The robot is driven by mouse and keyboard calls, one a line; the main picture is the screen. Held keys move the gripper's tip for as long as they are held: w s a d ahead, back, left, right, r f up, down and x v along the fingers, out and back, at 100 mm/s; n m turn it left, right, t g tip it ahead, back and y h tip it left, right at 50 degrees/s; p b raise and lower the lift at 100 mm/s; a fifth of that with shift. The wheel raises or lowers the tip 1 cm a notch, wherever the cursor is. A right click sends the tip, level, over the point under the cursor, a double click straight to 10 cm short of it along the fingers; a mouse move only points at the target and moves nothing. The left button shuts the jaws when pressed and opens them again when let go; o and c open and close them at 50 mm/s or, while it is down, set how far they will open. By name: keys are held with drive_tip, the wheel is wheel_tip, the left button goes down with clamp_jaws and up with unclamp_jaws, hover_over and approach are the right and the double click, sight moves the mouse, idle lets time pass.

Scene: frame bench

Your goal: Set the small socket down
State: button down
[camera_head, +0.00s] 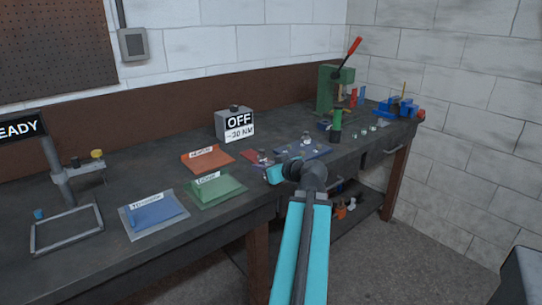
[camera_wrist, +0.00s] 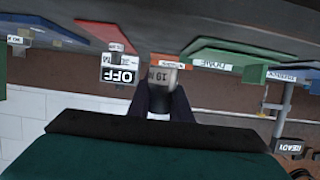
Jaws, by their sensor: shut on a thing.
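My gripper (camera_wrist: 160,105) is shut on a grey metal socket (camera_wrist: 165,74) in the wrist view. The socket has a pale label that reads "19 M" upside down; its rest is hidden by the fingers. In the head view my gripper (camera_head: 266,172) is over the bench's front part, near the red mat (camera_head: 250,155) and the green mat (camera_head: 217,191). I cannot tell the gap between the held socket and the bench.
A grey box marked OFF (camera_head: 234,124) stands behind. An orange mat (camera_head: 207,158) and a blue mat (camera_head: 153,213) lie left; another blue mat (camera_head: 318,150) with small parts lies right. A green press (camera_head: 335,90) stands at the back right.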

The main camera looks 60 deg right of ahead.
drive_tip(key=shift+w+d+r+p, duration=0.1)
drive_tip(key=shift+d+p, duration=0.3)
drive_tip(key=shift+p, duration=1.25)
drive_tip(key=p, duration=0.3)
approach(265, 159)
drive_tip(key=w, duration=0.2)
drive_tip(key=w+d+r, duration=0.1)
drive_tip(key=w, duration=0.2)
drive_tip(key=shift+w+d+r, duration=0.2)
drive_tip(key=shift+w+d, duration=0.15)
drive_tip(key=shift+d, duration=0.05)
drive_tip(key=shift+f+p, duration=0.35)
drive_tip(key=shift+f, duration=1.45)
drive_tip(key=shift+f, duration=0.1)
drive_tip(key=c, duration=1.6)
unclamp_jaws()
